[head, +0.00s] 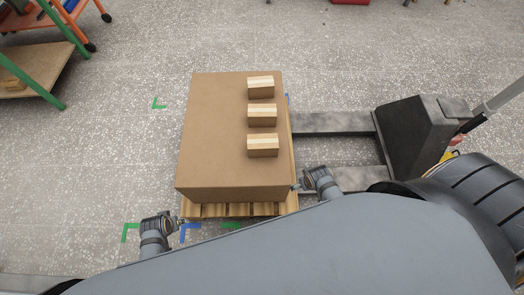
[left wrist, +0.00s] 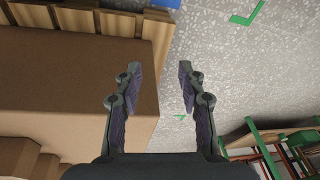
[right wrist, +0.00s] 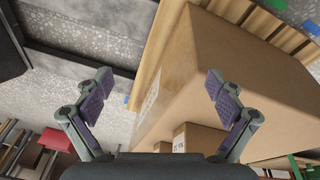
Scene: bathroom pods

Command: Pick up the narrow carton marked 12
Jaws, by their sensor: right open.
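Three small cartons with pale tape stand in a row on a large brown box (head: 212,130): a far one (head: 261,92), a middle one (head: 262,119) and a near one (head: 263,151). No number is readable, so I cannot tell which is marked 12. The right wrist view shows a labelled small carton (right wrist: 205,138) low between the fingers, its print too small to read. My left gripper (left wrist: 160,68) is open and empty by the box's near left corner. My right gripper (right wrist: 158,77) is open and empty near the box's near right corner, apart from the cartons.
The large box rests on a wooden pallet (head: 205,211). A pallet jack (head: 422,135) stands to the right, its forks reaching the pallet. A cart with green and orange legs (head: 65,47) is at the upper left. Speckled floor is clear left of the box.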

